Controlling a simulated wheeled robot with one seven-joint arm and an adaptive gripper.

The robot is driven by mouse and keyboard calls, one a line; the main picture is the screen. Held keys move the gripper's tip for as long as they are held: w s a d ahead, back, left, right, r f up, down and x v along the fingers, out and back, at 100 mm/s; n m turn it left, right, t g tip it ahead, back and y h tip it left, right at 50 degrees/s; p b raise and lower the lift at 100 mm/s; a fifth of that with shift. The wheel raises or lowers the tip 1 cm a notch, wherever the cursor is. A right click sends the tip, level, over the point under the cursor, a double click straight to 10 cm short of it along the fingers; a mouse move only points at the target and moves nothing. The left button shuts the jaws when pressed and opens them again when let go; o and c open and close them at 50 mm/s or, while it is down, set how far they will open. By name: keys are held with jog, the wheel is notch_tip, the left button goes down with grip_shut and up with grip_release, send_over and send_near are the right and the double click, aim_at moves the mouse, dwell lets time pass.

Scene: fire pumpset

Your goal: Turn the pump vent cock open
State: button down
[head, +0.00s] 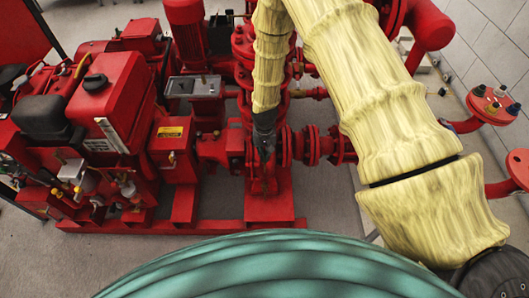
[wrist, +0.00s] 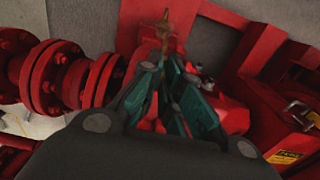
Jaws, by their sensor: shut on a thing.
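In the wrist view a small brass-coloured fitting (wrist: 164,28), which looks like the pump vent cock, stands against the red pump casing. Its near end runs down between my gripper's green fingertips (wrist: 165,68), which are closed around it. How far its handle is turned cannot be told. In the head view my gripper (head: 264,150) points down at the red pump (head: 236,150), and the cock is hidden there.
Red flanged piping (head: 312,146) runs right from the pump; its flanges (wrist: 72,78) lie left of my gripper in the wrist view. A red engine (head: 100,105) stands at the left. A grey box (head: 194,87) stands behind the pump. Grey floor (head: 335,200) is clear at the front right.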

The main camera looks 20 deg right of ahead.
dwell(0.4)
jog(key=c, duration=1.6)
grip_release()
jog(key=shift+r, duration=6.05)
jog(key=shift+f, duration=0.1)
